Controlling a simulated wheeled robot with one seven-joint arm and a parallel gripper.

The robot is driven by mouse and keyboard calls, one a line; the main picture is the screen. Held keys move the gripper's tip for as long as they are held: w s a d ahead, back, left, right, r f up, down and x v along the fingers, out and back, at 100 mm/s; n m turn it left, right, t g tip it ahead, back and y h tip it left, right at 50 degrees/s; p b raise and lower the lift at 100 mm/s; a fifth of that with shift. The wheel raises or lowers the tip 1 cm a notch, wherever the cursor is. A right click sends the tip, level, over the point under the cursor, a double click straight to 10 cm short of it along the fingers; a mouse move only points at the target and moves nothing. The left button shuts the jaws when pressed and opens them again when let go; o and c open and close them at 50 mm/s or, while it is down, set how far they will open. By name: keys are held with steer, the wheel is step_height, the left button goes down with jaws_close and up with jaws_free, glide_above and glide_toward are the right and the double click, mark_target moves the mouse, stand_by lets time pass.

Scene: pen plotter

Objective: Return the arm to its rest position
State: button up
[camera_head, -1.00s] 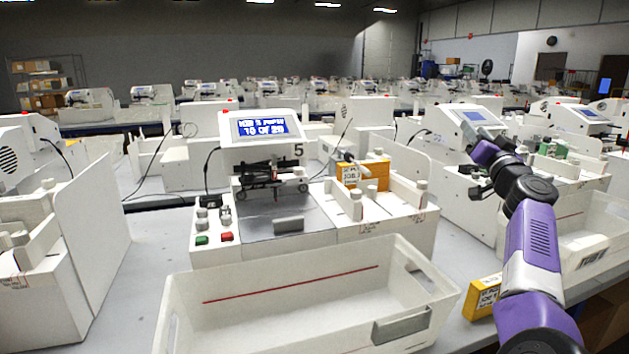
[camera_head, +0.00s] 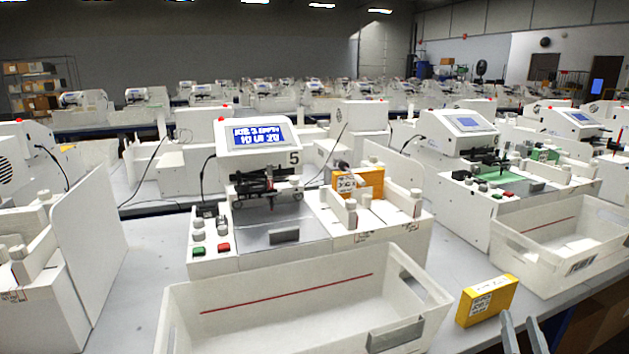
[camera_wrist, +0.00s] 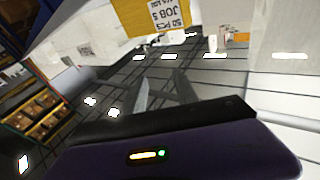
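My gripper (camera_head: 523,330) shows only at the bottom right of the head view, as two grey fingertips standing apart with nothing between them. In the wrist view the two fingers of my gripper (camera_wrist: 163,90) are also apart and empty. A yellow card box (camera_head: 487,300) lies on the table just above the fingertips in the head view, not touching them. In the wrist view a yellow box (camera_wrist: 155,15) with a job label is at the top. The purple arm is out of the head view.
A white plotter marked 5 (camera_head: 258,135) stands in the middle with an empty white bin (camera_head: 300,300) before it. An orange box (camera_head: 369,183) stands at its right. Another plotter (camera_head: 465,125) and bin (camera_head: 560,240) are at the right. Grey table (camera_head: 150,250) lies bare at left.

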steer(key=s+a+n+g+y+p, duration=0.1)
steer(key=s+a, duration=0.6)
steer(key=s, duration=0.7)
steer(key=s+a+n+g+y+p, duration=0.1)
steer(key=s+a, duration=0.5)
steer(key=s, duration=0.8)
steer(key=s+a+f+n+g+y+p, duration=0.1)
steer(key=s+a, duration=0.6)
steer(key=s, duration=0.7)
steer(key=n+g+y+p, duration=0.1)
steer(key=n+y, duration=0.1)
steer(key=y, duration=0.1)
steer(key=shift+s+a+y, duration=0.3)
steer(key=shift+s+a, duration=0.05)
steer(key=shift+s, duration=0.05)
